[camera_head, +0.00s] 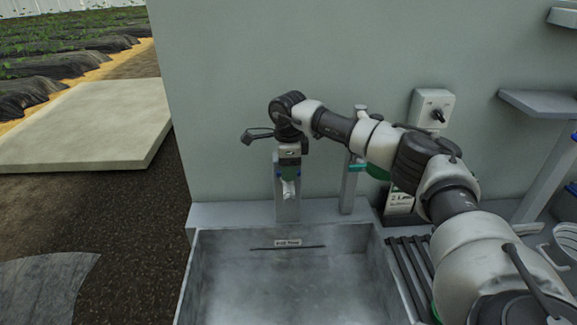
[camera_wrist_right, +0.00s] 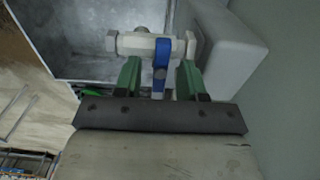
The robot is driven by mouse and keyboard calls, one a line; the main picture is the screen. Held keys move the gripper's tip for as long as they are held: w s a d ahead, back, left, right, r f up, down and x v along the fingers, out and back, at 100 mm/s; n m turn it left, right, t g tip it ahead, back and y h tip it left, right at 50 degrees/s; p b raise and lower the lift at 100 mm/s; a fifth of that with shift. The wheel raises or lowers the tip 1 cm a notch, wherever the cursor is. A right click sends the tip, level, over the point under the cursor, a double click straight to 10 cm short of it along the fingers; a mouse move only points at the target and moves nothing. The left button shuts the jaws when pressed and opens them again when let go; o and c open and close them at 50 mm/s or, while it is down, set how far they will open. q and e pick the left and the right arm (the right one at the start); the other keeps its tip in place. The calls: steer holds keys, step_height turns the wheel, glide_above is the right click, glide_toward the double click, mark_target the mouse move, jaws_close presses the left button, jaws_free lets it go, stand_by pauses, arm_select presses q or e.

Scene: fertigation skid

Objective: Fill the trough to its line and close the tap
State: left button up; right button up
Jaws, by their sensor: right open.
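The grey metal trough (camera_head: 345,238) lies at the bottom of the head view. Its back inner wall carries a small label (camera_head: 287,242) above a dark line (camera_head: 287,248). I cannot make out any water level in it. My right gripper (camera_head: 289,172) points down at the tap on a post behind the trough. In the right wrist view its green fingers (camera_wrist_right: 159,66) are open on either side of the tap's blue lever (camera_wrist_right: 162,50). The pale tap body (camera_wrist_right: 130,42) runs across just beyond the fingertips. My left gripper is out of view.
A grey wall (camera_head: 230,100) stands close behind the tap. A second post with a teal handle (camera_head: 357,168) is just right of it, partly behind my arm. A switch box (camera_head: 432,108) is on the wall. Dark rails (camera_head: 408,265) lie right of the trough.

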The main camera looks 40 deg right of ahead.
steer(key=shift+c, duration=0.3)
jaws_close()
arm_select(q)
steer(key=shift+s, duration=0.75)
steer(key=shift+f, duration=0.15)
arm_select(e)
steer(key=shift+n, duration=0.4)
steer(key=n+b, duration=0.1)
steer(key=n, duration=0.4)
steer(key=shift+n, duration=0.3)
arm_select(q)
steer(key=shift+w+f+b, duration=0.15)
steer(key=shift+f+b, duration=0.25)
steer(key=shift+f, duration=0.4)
arm_select(e)
steer(key=n, duration=0.6)
steer(key=shift+n, duration=0.3)
steer(key=shift+w+r, duration=0.1)
steer(key=shift+o, duration=0.3)
jaws_free()
